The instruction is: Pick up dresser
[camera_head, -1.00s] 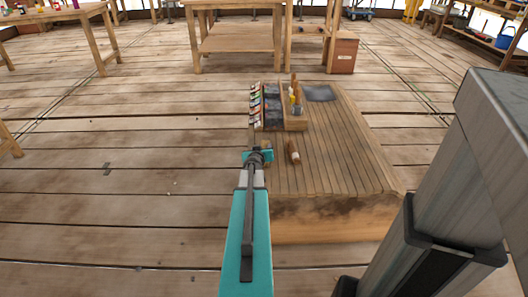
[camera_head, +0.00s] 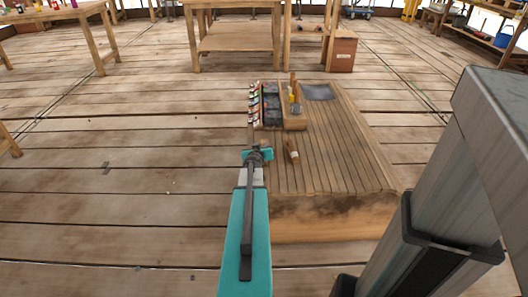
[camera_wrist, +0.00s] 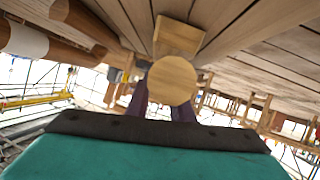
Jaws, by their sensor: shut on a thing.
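My gripper (camera_head: 258,155) is at the left edge of a low slatted wooden bench (camera_head: 340,150). In the wrist view its dark purple fingers (camera_wrist: 160,108) are shut on a pale wooden piece with a round end (camera_wrist: 172,80), which faces the camera. A wooden block (camera_wrist: 178,36) shows just beyond it; together they look like the dresser's handle and head. In the head view the gripper mostly hides the held piece. I cannot tell whether it is clear of the bench top.
A wooden tool with a pale end (camera_head: 293,152) lies close to the right of my gripper. Farther back on the bench are a wooden tray (camera_head: 294,123) with upright tools and a row of small coloured items (camera_head: 254,103).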

